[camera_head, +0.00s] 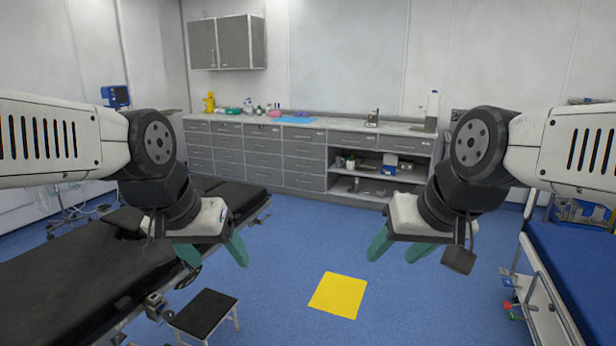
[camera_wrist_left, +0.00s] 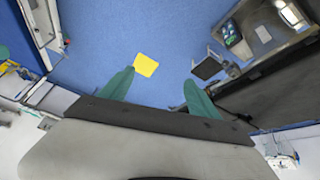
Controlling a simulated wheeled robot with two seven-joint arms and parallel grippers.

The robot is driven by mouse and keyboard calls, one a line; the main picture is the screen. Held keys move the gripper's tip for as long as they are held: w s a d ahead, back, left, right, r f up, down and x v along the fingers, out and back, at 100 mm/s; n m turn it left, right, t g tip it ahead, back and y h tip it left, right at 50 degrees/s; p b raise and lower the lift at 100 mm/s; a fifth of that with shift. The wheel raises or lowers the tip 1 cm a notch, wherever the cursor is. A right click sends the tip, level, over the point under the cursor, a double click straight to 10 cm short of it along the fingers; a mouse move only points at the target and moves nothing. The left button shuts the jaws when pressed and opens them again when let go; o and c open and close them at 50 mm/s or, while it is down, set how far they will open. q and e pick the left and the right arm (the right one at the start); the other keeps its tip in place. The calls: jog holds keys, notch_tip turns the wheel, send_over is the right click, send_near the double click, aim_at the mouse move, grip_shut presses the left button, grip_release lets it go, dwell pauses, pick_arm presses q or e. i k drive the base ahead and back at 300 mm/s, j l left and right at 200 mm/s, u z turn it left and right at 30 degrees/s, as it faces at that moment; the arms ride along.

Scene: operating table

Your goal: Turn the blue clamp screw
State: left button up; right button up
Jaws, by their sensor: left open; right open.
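The black operating table (camera_head: 70,265) fills the lower left of the head view, with metal clamps (camera_head: 157,306) on its near side rail. No blue screw can be made out on these clamps; they are small and partly dark. The table also shows at the right of the left wrist view (camera_wrist_left: 265,95). My left gripper (camera_head: 212,253) is open and empty, with green fingers, in front of the table's far part. It also shows in the left wrist view (camera_wrist_left: 157,88). My right gripper (camera_head: 398,248) is open and empty above the floor, well right of the table.
A black step stool (camera_head: 205,314) stands beside the operating table. A yellow floor mat (camera_head: 338,295) lies on the open blue floor. A blue bed (camera_head: 580,265) with metal rails is at the right. Grey drawers (camera_head: 255,160) line the back wall.

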aim_at(168, 316)
jog(key=u, duration=1.25)
